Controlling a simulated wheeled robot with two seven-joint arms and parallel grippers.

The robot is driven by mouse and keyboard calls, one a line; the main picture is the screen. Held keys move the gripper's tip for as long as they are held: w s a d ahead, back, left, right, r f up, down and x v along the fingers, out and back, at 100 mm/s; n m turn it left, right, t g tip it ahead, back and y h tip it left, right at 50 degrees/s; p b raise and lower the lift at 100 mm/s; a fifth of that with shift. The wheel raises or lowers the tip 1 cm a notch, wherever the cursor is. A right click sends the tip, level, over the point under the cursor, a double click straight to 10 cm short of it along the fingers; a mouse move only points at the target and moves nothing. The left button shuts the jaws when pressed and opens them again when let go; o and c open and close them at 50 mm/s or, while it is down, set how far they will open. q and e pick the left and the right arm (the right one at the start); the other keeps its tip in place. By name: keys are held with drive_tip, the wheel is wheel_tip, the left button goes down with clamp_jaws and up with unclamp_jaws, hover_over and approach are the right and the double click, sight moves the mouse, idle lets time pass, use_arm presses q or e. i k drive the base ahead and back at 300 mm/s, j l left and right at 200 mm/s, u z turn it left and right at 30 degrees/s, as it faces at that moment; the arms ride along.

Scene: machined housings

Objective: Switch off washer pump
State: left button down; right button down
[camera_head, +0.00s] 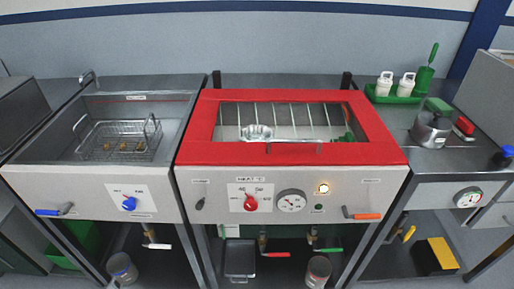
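A blue knob (129,203) sits on a white label plate on the front of the left unit; the small lettering is too small to read. The left unit has an open basin (88,118) with a wire basket (122,140) holding several small brass-coloured parts. A blue-handled lever (54,210) is on the same front panel at its left. The middle unit has a red knob (250,203) under a "HEAT °C" label, a round gauge (291,201) and a lit lamp (323,188). Neither of my grippers is in view.
The middle unit has a red-framed lid (380,150) with a window. A green tray (395,95) with white bottles stands at the back right. Orange lever (361,213) juts from the middle panel.

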sight(201, 203)
drive_tip(key=i+j+z, duration=0.35)
drive_tip(key=j, duration=0.25)
drive_tip(key=i+j+z, duration=0.15)
drive_tip(key=j, duration=0.2)
drive_tip(key=i, duration=0.05)
